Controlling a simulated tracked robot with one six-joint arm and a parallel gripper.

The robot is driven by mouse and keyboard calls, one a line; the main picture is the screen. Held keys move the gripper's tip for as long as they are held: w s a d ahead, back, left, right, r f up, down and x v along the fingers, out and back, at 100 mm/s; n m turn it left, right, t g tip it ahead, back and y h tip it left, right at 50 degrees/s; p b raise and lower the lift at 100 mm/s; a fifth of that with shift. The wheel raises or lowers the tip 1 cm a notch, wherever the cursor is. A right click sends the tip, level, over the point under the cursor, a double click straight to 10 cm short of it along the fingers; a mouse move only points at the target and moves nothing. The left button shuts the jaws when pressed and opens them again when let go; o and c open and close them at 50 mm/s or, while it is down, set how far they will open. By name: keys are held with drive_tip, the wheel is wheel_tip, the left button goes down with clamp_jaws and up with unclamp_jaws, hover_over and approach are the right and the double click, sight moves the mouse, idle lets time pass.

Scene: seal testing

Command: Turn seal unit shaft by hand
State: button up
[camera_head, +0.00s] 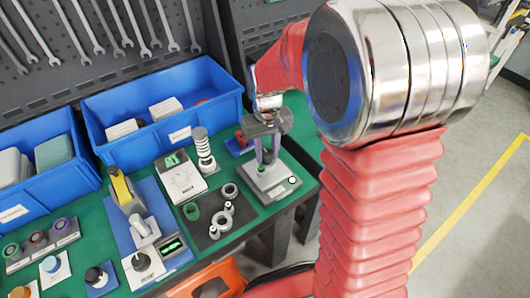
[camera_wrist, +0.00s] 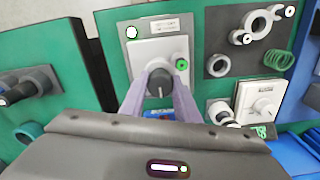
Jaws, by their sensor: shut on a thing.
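The seal unit (camera_head: 270,186) is a pale square block on a grey base at the right end of the green bench. A small green button and a white round spot show on it. It also shows in the wrist view (camera_wrist: 172,48), with a label along its far edge. Its dark round shaft knob (camera_wrist: 160,90) has a pale pointer mark. My gripper (camera_head: 266,158) comes down from above on the unit. In the wrist view my gripper (camera_wrist: 160,82) has its two lavender fingers shut on the knob, one at each side. The knob's lower part is hidden.
Left of the unit lie a dark mat (camera_head: 207,235) with rings and a white device (camera_head: 180,178). A coil spring on a post (camera_head: 203,148) stands close behind. Blue bins (camera_head: 165,120) line the back. The bench's right edge is close to the unit.

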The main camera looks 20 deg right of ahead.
drive_tip(key=shift+m, duration=2.8)
drive_tip(key=shift+d+m, duration=0.1)
drive_tip(key=shift+m, duration=3)
drive_tip(key=shift+s+m, duration=0.1)
drive_tip(key=shift+m, duration=5.5)
drive_tip(key=shift+s+f+m, duration=0.1)
drive_tip(key=shift+m, duration=0.4)
drive_tip(key=o, duration=0.8)
drive_tip(key=shift+c, duration=0.2)
drive_tip(key=o, duration=0.3)
